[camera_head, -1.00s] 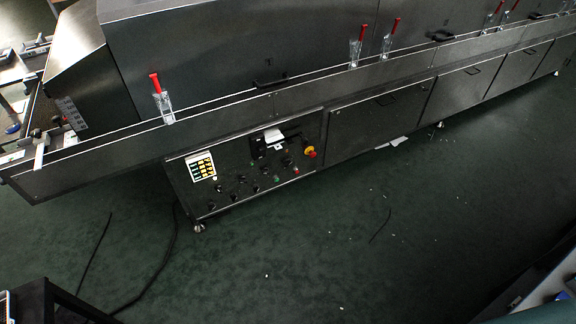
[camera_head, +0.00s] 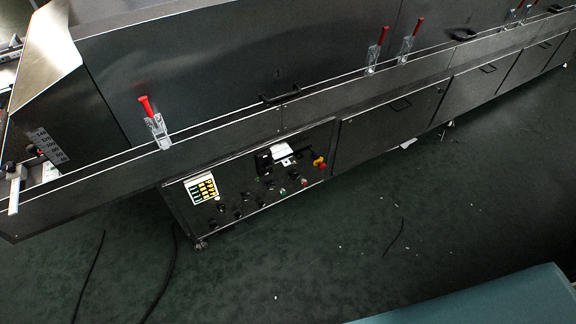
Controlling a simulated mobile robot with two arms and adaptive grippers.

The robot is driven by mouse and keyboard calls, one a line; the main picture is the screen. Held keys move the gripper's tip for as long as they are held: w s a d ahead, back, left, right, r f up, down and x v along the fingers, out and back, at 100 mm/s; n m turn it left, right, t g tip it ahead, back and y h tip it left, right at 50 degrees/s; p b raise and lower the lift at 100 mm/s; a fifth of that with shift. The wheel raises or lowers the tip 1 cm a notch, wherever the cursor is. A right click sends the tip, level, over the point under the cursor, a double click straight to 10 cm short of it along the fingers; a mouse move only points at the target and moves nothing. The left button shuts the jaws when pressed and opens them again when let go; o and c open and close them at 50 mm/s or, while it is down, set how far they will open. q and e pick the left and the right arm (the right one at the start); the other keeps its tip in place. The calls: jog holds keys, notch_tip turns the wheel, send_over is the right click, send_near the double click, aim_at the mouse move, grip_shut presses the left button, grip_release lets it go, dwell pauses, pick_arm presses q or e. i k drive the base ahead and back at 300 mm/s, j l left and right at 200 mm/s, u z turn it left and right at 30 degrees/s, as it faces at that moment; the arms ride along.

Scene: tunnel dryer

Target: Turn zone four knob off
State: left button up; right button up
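The control panel (camera_head: 250,190) is on the lower front of the long dark dryer, left of centre in the head view. It carries several small black knobs (camera_head: 238,213) in rows, too small to read their labels or settings. I cannot tell which one is the zone four knob. A white keypad (camera_head: 201,188) with yellow and green keys is at the panel's left. A red and yellow emergency button (camera_head: 320,163) is at its upper right. Neither of my grippers is in view.
The dryer (camera_head: 260,60) runs across the picture, with red-handled clamps (camera_head: 154,122) along its edge. Open green floor (camera_head: 300,260) lies before the panel. Dark cables (camera_head: 165,285) lie at the lower left. A teal surface (camera_head: 500,300) fills the lower right corner.

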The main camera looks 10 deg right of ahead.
aim_at(294, 175)
jog(key=i+l+u, duration=0.15)
jog(key=i+l, duration=0.15)
jog(key=i, duration=0.15)
jog(key=i+l+u, duration=0.1)
jog(key=i+l, duration=0.25)
jog(key=i, duration=0.1)
